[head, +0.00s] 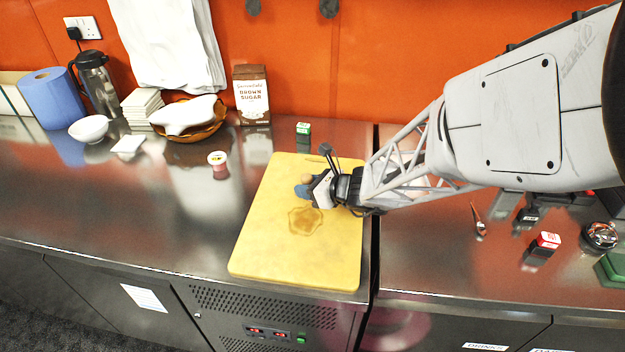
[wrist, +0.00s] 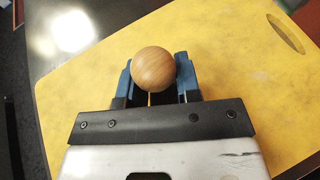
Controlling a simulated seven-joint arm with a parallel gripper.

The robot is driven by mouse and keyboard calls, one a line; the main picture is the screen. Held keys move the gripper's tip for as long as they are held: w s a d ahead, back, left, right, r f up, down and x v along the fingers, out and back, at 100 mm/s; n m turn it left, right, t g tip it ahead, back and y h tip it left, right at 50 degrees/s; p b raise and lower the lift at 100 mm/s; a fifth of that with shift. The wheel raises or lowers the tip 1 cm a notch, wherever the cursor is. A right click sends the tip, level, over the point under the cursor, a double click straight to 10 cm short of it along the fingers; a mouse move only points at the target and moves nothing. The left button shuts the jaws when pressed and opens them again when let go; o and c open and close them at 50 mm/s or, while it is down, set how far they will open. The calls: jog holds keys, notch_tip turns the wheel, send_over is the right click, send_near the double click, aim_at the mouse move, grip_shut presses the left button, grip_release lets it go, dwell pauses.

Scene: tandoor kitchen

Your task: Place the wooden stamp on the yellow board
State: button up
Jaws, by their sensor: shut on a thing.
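The wooden stamp (wrist: 153,68) shows its round wooden knob between my gripper's blue fingers in the wrist view. In the head view the knob (head: 306,178) is a small tan spot at the fingertips. My gripper (head: 304,190) is shut on it, over the yellow board (head: 266,250). The board also fills most of the wrist view (wrist: 85,105). It has a brown ring-shaped stain near its middle. The stamp's lower part is hidden by the fingers, so I cannot tell whether it touches the board.
A brown sugar carton (head: 252,95), a basket (head: 190,133), a white bowl (head: 89,129) and a small cup (head: 218,164) stand left of the board. A small green box (head: 303,131) is behind it. A red-and-white block (head: 546,242) lies to the right. The counter's left front is clear.

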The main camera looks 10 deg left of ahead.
jog(key=shift+f, duration=1.75)
jog(key=shift+f, duration=0.1)
jog(key=o, duration=0.9)
jog(key=shift+s+d+r, duration=0.15)
jog(key=shift+d+r, duration=0.2)
jog(key=shift+d, duration=0.1)
jog(key=shift+v, duration=5.5)
jog(key=shift+r, duration=0.1)
